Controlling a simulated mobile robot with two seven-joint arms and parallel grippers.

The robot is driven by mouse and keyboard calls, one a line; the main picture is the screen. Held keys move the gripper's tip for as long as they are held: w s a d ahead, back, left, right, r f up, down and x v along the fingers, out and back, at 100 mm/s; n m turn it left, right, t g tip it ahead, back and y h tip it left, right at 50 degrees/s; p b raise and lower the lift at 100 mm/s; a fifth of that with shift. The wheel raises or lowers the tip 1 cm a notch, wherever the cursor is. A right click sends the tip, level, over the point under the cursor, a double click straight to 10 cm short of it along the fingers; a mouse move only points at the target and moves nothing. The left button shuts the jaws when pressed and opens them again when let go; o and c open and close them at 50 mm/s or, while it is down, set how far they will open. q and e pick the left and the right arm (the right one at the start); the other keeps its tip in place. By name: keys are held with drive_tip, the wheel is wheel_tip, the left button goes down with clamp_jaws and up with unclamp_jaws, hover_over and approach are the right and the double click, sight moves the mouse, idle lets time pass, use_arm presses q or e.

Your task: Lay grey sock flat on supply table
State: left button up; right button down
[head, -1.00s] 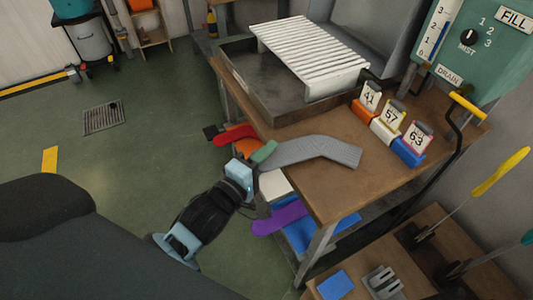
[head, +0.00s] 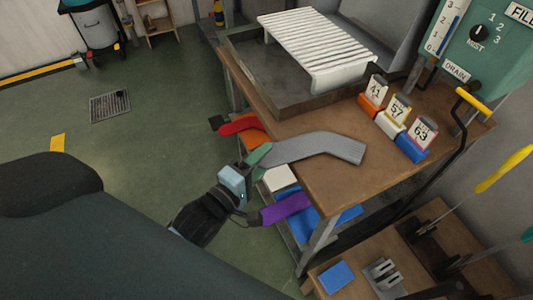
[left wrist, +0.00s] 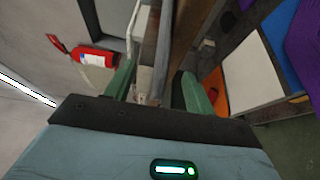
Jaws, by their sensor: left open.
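The grey sock (head: 322,147) lies across the wooden supply table (head: 375,182) in the head view, bent at its middle. Its left end reaches the table's left edge, beside the green fingers of my left gripper (head: 257,158). The left gripper is open. Whether a finger touches the sock's end cannot be told. In the left wrist view the two green fingers of my left gripper (left wrist: 158,88) stand apart, with the narrow space between them hard to read. My right gripper is not in view.
Numbered holders, orange, white and blue (head: 411,147), stand along the table's right side. A metal tray with a white slatted rack (head: 315,45) is at the back. Red (head: 240,123), purple (head: 284,209) and white pieces show below the table's left edge. A fire extinguisher (left wrist: 95,57) shows in the wrist view.

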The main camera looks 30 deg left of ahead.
use_arm(q)
drive_tip(key=p+v, duration=0.1)
drive_tip(key=v, duration=0.3)
drive_tip(key=shift+a+r, duration=0.1)
idle(0.8)
idle(0.4)
